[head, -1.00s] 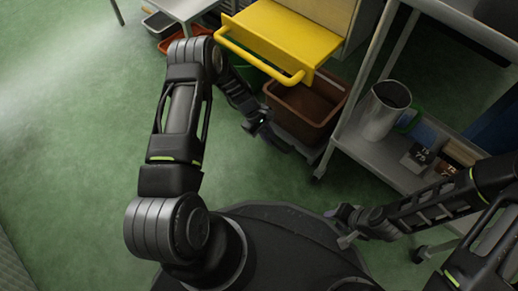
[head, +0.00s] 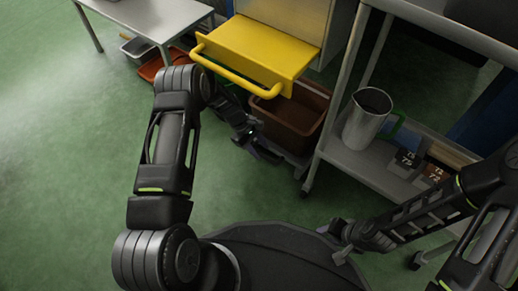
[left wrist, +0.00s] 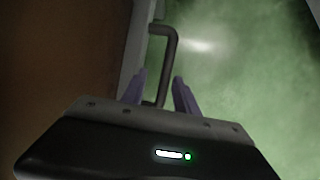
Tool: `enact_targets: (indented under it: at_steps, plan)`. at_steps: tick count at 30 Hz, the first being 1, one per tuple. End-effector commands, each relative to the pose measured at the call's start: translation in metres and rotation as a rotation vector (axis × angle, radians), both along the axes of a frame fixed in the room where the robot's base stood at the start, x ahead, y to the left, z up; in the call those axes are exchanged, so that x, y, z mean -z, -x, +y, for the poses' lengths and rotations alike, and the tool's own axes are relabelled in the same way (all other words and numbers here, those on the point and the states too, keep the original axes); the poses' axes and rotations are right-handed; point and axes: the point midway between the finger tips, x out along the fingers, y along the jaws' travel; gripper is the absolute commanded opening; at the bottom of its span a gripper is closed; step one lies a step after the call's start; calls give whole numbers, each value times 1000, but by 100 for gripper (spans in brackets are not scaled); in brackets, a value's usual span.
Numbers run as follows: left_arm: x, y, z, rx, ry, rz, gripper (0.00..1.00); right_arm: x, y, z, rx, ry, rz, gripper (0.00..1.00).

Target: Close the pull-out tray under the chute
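A yellow tray-like box (head: 258,45) with a yellow bar handle (head: 236,74) juts out from a pale cabinet (head: 318,25) in the head view. It stands well out from the cabinet front. My left gripper (head: 262,150) is lower and nearer than the handle, beside the brown bin, apart from the yellow box. In the left wrist view its two fingers (left wrist: 158,95) are apart. A dark bent bar (left wrist: 165,60) shows beyond and between them; I cannot tell what it belongs to. My right gripper (head: 340,244) is near my base, fingers apart and empty.
The brown bin (head: 297,112) stands under the yellow box. A grey trolley (head: 365,166) with a metal jug (head: 367,118) stands on the right. A grey table (head: 150,18) is at the back left. The green floor on the left is clear.

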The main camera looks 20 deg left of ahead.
Motion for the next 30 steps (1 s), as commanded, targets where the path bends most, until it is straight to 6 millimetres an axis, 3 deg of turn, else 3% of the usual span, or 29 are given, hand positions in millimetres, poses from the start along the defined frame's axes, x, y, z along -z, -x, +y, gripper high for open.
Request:
enact_targets:
  at_steps: [7,12,24,30]
  plan:
    - [-2,1,1,0,0,3,36,-2,0,0,0,0,1,36]
    - [-17,0,6,0,-1,0,36,-14,2,1,-1,2,1,36]
    - [-12,11,87,-3,-1,2,36,-24,4,1,-2,5,2,36]
    - [-11,14,117,-1,0,2,36,-26,5,1,-3,5,3,36]
